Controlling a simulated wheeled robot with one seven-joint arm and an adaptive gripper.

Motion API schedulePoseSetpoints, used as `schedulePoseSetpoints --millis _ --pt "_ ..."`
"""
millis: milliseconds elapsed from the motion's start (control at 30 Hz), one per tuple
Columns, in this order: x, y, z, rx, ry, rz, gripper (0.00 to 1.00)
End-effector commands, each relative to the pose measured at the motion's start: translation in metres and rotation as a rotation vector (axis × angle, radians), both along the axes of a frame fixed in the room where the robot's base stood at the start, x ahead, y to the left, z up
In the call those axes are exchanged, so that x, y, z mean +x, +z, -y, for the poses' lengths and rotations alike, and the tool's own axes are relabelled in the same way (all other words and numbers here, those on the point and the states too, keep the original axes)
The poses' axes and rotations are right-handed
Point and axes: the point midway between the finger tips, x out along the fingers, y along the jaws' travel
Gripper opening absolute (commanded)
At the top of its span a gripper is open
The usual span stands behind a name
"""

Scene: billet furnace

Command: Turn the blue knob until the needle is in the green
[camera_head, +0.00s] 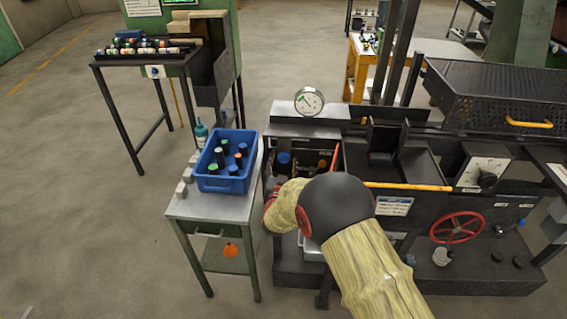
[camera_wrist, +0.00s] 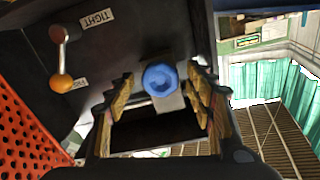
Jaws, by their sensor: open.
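The blue knob (camera_wrist: 161,79) shows in the wrist view on a dark panel, between the tips of my gripper (camera_wrist: 160,92). The fingers stand apart on its left and right, with visible space to each side; I see no contact. In the head view the blue knob (camera_head: 284,159) is on the furnace front, just beyond my arm, which hides most of my gripper. The round white gauge (camera_head: 309,101) stands on top of the furnace. A green mark shows at its left side; the needle is too small to read surely.
In the wrist view a lever with an orange ball (camera_wrist: 62,83) is left of the knob, by a "TIGHT" label. A side table (camera_head: 181,208) with a blue crate (camera_head: 225,184) stands left of my arm. A red handwheel (camera_head: 456,228) is at the right.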

Motion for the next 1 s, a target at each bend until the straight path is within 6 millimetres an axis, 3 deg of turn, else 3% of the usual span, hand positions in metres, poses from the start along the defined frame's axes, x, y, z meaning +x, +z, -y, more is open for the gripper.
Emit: schedulePoseSetpoints --millis 267,1000 --pt "0.0023 0.0013 -0.0001 0.001 0.001 0.001 0.54" --pt "0.0021 0.0013 0.0 0.001 0.001 0.001 0.12"
